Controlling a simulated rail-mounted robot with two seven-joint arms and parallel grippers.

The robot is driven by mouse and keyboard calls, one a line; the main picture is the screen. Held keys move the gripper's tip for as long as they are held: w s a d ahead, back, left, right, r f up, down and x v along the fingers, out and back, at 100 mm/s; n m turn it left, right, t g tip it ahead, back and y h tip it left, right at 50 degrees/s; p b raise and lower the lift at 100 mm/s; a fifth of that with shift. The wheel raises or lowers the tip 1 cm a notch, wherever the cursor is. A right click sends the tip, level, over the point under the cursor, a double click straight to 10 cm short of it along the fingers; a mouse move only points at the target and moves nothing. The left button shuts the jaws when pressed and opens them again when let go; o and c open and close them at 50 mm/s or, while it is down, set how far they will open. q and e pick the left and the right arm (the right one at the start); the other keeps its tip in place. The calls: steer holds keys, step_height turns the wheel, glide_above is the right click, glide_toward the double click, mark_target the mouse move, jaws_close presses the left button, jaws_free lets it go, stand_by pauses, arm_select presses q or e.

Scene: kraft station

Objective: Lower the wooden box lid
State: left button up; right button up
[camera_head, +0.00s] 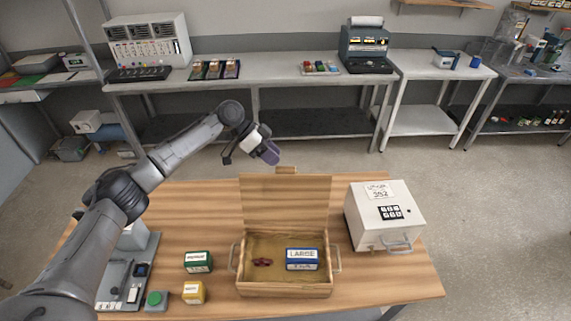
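The wooden box (284,290) sits on the wooden table, its front side facing me, with a handle on each side. Its lid (285,200) is raised, standing up at the back edge, with a small wooden tab (287,170) on its top edge. Inside lie a blue and white package marked LARGE (302,258) and a small dark red item (262,262). My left gripper (269,153) is in the air above and behind the lid, slightly left of the tab, and looks apart from it. Its fingers are too small to read. My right gripper is not in view.
A white keypad safe (384,216) stands right of the box. A green box (198,262), a yellow box (194,292), a green button (156,300) and a grey device (128,278) are on the left. A long bench (280,74) with machines runs along the wall.

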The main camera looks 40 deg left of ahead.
arm_select(q)
steer(key=shift+p+x, duration=0.4)
steer(key=shift+x, duration=2.4)
jaws_close()
